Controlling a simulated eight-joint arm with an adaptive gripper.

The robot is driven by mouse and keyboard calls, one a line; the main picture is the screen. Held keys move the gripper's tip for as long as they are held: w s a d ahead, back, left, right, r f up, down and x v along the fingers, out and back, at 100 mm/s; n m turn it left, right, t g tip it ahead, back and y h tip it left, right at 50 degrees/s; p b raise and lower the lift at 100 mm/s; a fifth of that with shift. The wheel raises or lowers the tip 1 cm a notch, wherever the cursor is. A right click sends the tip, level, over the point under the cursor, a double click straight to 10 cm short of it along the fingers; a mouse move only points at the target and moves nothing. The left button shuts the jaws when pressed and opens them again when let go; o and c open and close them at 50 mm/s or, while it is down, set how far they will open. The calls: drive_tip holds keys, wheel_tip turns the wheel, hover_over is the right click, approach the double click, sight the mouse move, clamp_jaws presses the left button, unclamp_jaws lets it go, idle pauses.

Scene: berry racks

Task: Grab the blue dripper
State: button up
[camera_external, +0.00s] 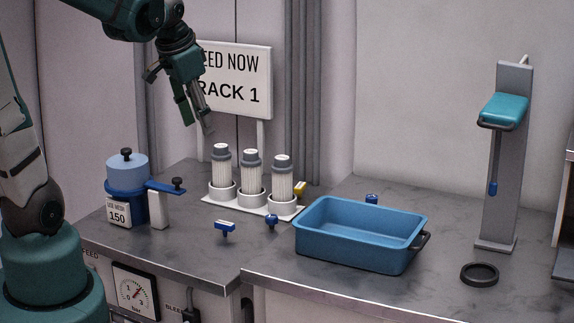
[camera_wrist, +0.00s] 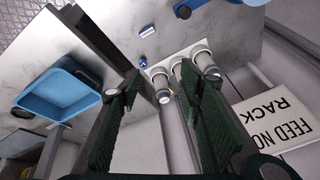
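I cannot tell for sure which item is the blue dripper. Several small blue pieces stand on the counter: a T-shaped blue piece (camera_external: 225,226), a blue knob-like piece (camera_external: 271,221) and another blue piece (camera_external: 372,199) partly hidden behind the tray. The first two appear to show in the wrist view as a blue-and-white bar (camera_wrist: 148,31) and a small blue knob (camera_wrist: 143,62). My gripper (camera_external: 203,127) hangs above and behind the white filter cylinders, apart from all the blue pieces. In the wrist view its green fingers (camera_wrist: 158,92) are spread with nothing held between them.
Three white cylinders with grey caps (camera_external: 251,178) stand in a rack. A blue tray (camera_external: 342,252) sits at centre right, with a grey stand (camera_external: 508,170) and black ring (camera_external: 480,274) beyond. A blue-lidded pot (camera_external: 126,185) stands left. A sign (camera_external: 235,78) is behind my gripper.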

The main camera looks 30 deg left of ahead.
drive_tip(key=w+d+f+m+g, duration=0.2)
drive_tip(key=w+d+f+m, duration=0.3)
drive_tip(key=w+f, duration=0.35)
drive_tip(key=m+g, duration=0.2)
drive_tip(key=m, duration=0.2)
hover_over(272, 216)
drive_tip(key=f, duration=1.2)
drive_tip(key=shift+s+d, duration=0.1)
drive_tip(key=shift+s, duration=0.1)
drive_tip(key=shift+f+b, duration=0.4)
drive_tip(key=shift+f, duration=0.9)
drive_tip(key=shift+f, duration=0.15)
drive_tip(key=shift+w+f+b, duration=0.2)
drive_tip(key=shift+f+b, duration=0.2)
drive_tip(key=shift+f, duration=2.05)
